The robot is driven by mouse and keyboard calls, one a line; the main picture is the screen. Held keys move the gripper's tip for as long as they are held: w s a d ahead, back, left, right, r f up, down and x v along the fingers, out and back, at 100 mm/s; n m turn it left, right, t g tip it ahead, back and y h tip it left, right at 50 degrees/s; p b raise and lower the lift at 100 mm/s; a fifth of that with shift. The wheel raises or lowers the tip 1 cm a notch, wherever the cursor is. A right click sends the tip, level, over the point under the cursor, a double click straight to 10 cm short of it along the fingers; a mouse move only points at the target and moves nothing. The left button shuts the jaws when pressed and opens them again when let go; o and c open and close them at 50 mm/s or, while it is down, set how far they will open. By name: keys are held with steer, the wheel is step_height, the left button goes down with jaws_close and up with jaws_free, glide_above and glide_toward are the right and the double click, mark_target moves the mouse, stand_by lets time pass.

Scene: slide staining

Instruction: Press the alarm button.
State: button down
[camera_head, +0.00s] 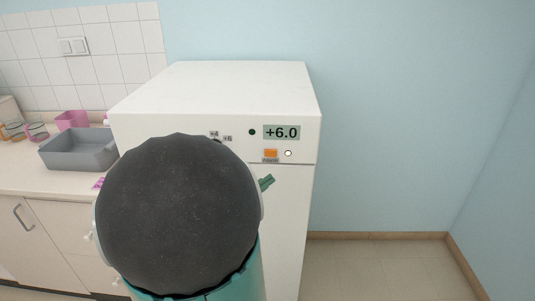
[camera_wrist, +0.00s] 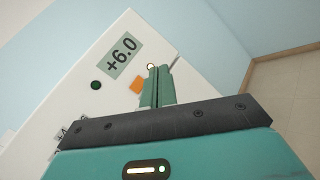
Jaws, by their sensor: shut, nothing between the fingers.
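The orange alarm button (camera_head: 270,153) sits on the front panel of a white cabinet (camera_head: 215,85), below the display reading "+6.0" (camera_head: 281,132). A small label lies under the button. In the wrist view the orange button (camera_wrist: 137,84) shows just left of my gripper (camera_wrist: 159,70). The green fingers are shut together and empty, pointing toward the panel. In the head view my gripper (camera_head: 267,181) shows only in part, below the button, with the rest hidden behind my dark arm link. Whether the fingertips touch the panel, I cannot tell.
A small white round control (camera_head: 288,153) sits right of the orange button, and a dark green round lamp (camera_head: 252,132) left of the display. A counter on the left holds a grey tray (camera_head: 78,150) and a pink container (camera_head: 72,120). Floor right of the cabinet is clear.

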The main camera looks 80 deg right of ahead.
glide_toward(276, 153)
steer(key=shift+s+a+x, duration=0.1)
steer(key=shift+s+x, duration=0.05)
steer(key=shift+x, duration=0.7)
steer(key=shift+s+a+x, duration=0.1)
steer(key=shift+s+x, duration=0.1)
steer(key=shift+x, duration=0.6)
steer(key=shift+s+a+x, duration=0.1)
steer(key=shift+s+x, duration=0.05)
steer(key=shift+x, duration=0.7)
steer(key=shift+d, duration=0.1)
steer(key=shift+w+d, duration=0.1)
steer(key=shift+d, duration=0.2)
steer(key=shift+w+d, duration=0.1)
steer(key=shift+d, duration=0.25)
stand_by(0.5)
stand_by(0.3)
steer(key=shift+a, duration=0.75)
steer(key=shift+a, duration=0.1)
steer(key=a, duration=0.2)
steer(key=s+a, duration=0.1)
steer(key=a, duration=0.1)
steer(key=shift+s+a, duration=0.25)
steer(key=shift+a, duration=0.1)
